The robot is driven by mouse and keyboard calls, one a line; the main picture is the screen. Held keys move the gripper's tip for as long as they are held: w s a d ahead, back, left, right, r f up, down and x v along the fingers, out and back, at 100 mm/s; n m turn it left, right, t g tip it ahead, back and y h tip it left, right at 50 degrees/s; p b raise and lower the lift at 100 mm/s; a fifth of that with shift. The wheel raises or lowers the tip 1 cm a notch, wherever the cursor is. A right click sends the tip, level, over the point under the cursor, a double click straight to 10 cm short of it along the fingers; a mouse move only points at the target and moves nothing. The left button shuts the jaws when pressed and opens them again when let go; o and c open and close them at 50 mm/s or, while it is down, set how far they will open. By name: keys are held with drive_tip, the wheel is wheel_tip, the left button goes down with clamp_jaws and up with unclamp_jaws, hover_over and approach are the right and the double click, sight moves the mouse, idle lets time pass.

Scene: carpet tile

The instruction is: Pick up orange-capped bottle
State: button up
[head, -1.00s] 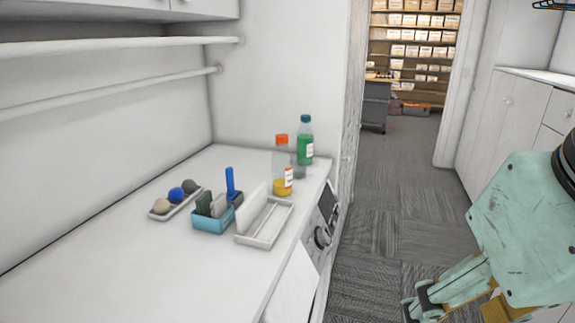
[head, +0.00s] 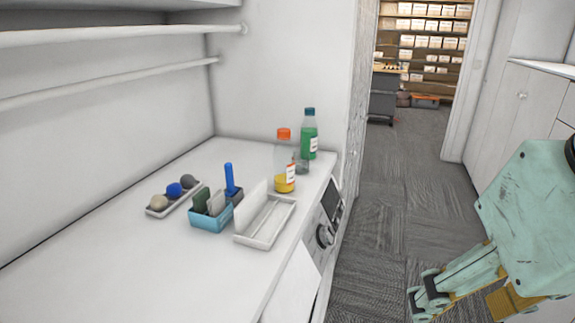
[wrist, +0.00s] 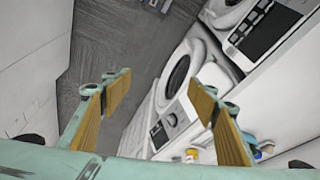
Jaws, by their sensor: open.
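The orange-capped bottle (head: 284,160) stands upright near the right end of the white counter (head: 110,260) in the head view. It is clear, with yellow liquid at the bottom and a white label. My gripper (wrist: 163,92) is open and empty in the wrist view, its two fingers wide apart above the floor and the front of a washing machine. In the head view my gripper (head: 425,300) is at the lower right, over the floor and well apart from the bottle.
A green bottle with a teal cap (head: 309,135) stands just behind. In front are a white tray (head: 265,222), a blue box with upright items (head: 210,218), a blue-handled item (head: 230,180) and a tray of balls (head: 160,208). Rails (head: 120,32) run above the counter. The carpet aisle (head: 400,190) is clear.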

drive_tip(key=w+a+r+n+g+p, duration=0.1)
drive_tip(key=w+a+r+n+p, duration=0.3)
drive_tip(key=w, duration=0.6)
drive_tip(key=w+a+r+n+p, duration=0.1)
drive_tip(key=w+r+n+p, duration=0.1)
drive_tip(key=w+r+p, duration=0.5)
drive_tip(key=w+a+r+n+g+p, duration=0.1)
drive_tip(key=w+a+r+n+p, duration=0.2)
drive_tip(key=w, duration=0.9)
drive_tip(key=n+g+p, duration=0.2)
drive_tip(key=n+p, duration=0.8)
drive_tip(key=p, duration=0.1)
hover_over(283, 141)
drive_tip(key=w, duration=0.1)
drive_tip(key=f, duration=0.6)
drive_tip(key=shift+d+f, duration=0.25)
drive_tip(key=shift+f, duration=0.05)
drive_tip(key=shift+w+a+f+n, duration=0.2)
drive_tip(key=shift+f+n, duration=0.05)
drive_tip(key=shift+n, duration=0.15)
drive_tip(key=shift+f+p, duration=0.5)
drive_tip(key=shift+f, duration=3.8)
